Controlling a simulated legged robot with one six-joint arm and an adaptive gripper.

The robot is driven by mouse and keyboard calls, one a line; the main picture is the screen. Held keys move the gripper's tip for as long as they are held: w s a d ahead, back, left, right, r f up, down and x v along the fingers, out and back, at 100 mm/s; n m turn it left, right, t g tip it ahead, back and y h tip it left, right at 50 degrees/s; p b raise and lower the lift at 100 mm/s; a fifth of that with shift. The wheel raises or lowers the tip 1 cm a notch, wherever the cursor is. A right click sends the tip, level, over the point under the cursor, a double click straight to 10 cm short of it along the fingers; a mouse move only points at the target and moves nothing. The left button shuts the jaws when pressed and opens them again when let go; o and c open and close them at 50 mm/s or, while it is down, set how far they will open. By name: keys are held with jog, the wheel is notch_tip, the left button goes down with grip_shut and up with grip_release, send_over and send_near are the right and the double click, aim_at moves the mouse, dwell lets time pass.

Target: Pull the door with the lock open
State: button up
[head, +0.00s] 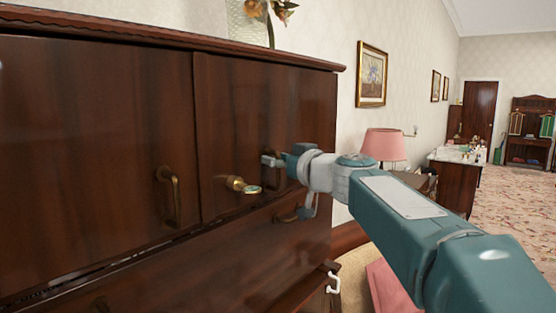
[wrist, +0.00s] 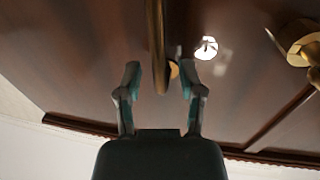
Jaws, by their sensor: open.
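The dark wooden cabinet door with the lock (head: 225,120) appears closed in the head view. Its brass lock (head: 240,185) sticks out from the lower left part of the door and also shows at the right of the wrist view (wrist: 300,42). My gripper (head: 272,161) is at the door's front, right of the lock. In the wrist view my gripper (wrist: 160,82) is open, with a brass handle (wrist: 158,45) between its two fingers. The fingers stand apart from the handle on both sides. In the head view my gripper mostly hides this handle.
A left cabinet door (head: 90,150) with its own brass handle (head: 170,195) adjoins the lock door. A drawer handle (head: 290,215) sits just below my gripper. A vase with flowers (head: 250,22) stands on top. A pink lamp (head: 384,145) stands behind my arm. Patterned floor lies open at right.

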grip_shut()
jog(key=shift+d, duration=0.1)
